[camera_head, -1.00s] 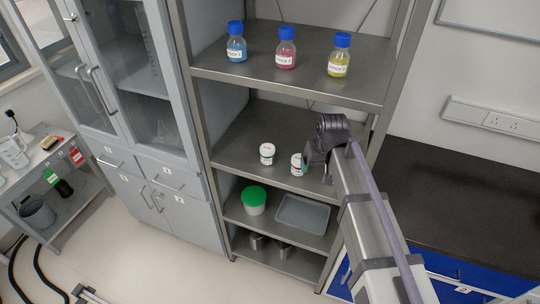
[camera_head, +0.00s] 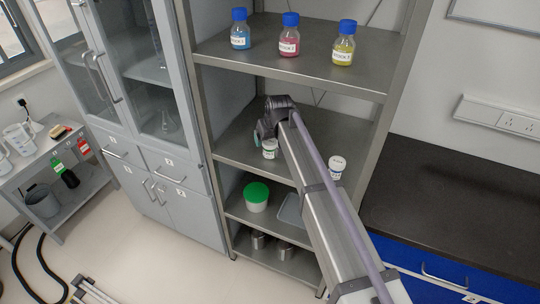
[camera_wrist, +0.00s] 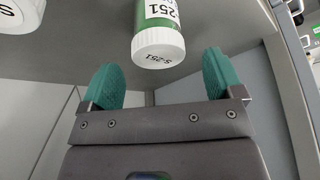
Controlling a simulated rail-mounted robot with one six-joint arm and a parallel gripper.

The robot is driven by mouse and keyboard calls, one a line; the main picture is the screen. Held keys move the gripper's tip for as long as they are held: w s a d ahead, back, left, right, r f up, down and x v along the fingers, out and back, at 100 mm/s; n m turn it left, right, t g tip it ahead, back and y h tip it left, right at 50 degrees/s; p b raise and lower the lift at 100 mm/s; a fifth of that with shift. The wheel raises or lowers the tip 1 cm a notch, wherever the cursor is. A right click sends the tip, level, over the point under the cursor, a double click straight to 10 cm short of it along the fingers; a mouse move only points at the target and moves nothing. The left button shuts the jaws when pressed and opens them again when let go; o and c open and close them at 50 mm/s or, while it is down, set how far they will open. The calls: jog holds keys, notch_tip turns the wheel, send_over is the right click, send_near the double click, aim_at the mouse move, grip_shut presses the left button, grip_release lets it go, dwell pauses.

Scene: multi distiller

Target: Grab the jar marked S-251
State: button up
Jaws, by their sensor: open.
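My gripper (camera_wrist: 160,62) is open, with a gap on each side of the jar, and I see no contact. In the head view my gripper (camera_head: 259,137) is at the left jar (camera_head: 270,149) on the middle shelf, partly covering it; its marking is too small to read there. This appears to be the same jar.
Another white-capped jar (camera_head: 336,166) stands to the right on the middle shelf (camera_head: 235,150). A jar cap (camera_wrist: 18,14) shows at the wrist view's upper left. Three blue-capped bottles stand on the shelf above, including a pink one (camera_head: 289,38). Shelf posts bound both sides.

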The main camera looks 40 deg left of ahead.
aim_at(270, 141)
jog(key=b+x, duration=0.5)
jog(key=shift+f, duration=0.2)
jog(key=shift+d+r, duration=0.15)
jog(key=shift+r, duration=0.1)
jog(key=c, duration=1.1)
